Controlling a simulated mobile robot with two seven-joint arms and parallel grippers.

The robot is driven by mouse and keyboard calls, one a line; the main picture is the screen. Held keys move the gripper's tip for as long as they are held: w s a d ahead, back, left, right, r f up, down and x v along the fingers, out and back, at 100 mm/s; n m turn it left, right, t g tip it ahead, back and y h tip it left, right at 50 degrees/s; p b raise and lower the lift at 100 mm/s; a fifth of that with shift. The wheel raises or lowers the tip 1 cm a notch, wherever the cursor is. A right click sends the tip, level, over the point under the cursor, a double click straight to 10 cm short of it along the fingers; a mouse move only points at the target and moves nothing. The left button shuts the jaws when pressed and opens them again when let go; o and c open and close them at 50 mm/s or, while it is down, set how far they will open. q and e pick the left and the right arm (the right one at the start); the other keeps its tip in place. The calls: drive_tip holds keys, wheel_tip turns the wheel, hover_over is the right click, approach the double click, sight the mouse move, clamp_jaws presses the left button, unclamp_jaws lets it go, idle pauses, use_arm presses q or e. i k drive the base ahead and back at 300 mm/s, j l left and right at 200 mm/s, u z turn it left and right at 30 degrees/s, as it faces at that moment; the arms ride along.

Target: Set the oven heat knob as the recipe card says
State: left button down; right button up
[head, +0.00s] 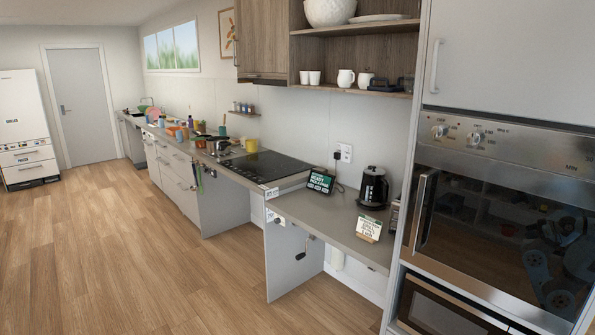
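The wall oven (505,215) stands at the right, with a steel control panel along its top. Two round knobs sit on the panel: a left knob (439,131) and a right knob (475,137). Their labels and pointer settings are too small to read. A small pale card (369,226) with dark lettering stands on a wooden holder on the counter left of the oven. Its words are not legible enough to tell the heat setting. Neither of my grippers shows in the head view. Part of my body is mirrored in the oven glass.
The oven door handle (423,211) juts out below the panel. A black kettle (373,187) and a dark screen (320,181) stand on the lowered counter (335,217). A hand crank (302,249) sticks out below it. The wooden floor (150,265) is clear.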

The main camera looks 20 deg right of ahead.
sight(474, 138)
drive_tip(key=z, duration=0.45)
drive_tip(key=l+z, duration=0.15)
drive_tip(key=z, duration=0.7)
drive_tip(key=l+z, duration=0.15)
drive_tip(key=z, duration=0.3)
